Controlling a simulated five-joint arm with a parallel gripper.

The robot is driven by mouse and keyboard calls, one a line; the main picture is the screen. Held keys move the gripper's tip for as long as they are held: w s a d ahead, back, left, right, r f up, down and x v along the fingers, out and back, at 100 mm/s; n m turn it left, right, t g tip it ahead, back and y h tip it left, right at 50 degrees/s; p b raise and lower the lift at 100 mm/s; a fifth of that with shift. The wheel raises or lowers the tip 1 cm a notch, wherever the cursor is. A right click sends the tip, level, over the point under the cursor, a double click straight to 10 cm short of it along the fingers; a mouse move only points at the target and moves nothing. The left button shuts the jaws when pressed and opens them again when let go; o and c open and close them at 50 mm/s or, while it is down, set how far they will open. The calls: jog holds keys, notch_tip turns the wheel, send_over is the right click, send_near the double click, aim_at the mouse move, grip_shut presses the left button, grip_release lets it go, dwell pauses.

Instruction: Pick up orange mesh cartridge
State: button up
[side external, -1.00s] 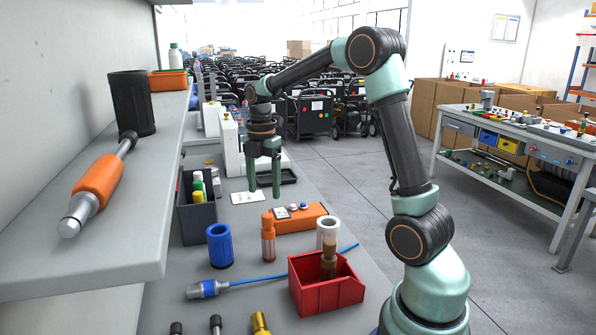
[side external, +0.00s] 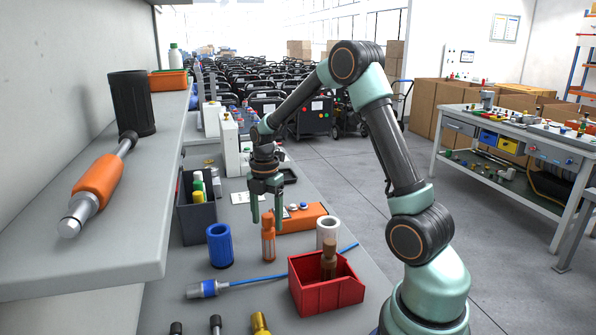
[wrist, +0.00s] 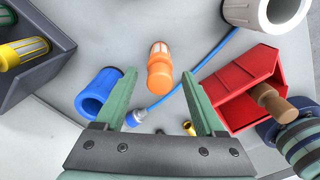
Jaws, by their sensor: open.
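The orange mesh cartridge (side external: 268,243) stands upright on the grey bench between the blue cylinder and the orange box. In the wrist view the cartridge (wrist: 160,70) shows between my fingertips, its pale mesh part pointing away from my wrist. My gripper (side external: 267,223) is open and points down. Its two green fingers appear on either side of the cartridge's top in the side view. I see no finger contact, and the exact depth is hard to tell.
A blue hollow cylinder (side external: 220,246) stands left of the cartridge, a white one (side external: 327,232) to its right. A red bin (side external: 327,296) holding a brown-handled tool is in front. An orange box (side external: 301,221) lies behind. A blue cable (side external: 262,279) crosses in front. A dark bin (side external: 196,222) stands left.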

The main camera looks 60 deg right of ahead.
grip_shut()
dwell(1.3)
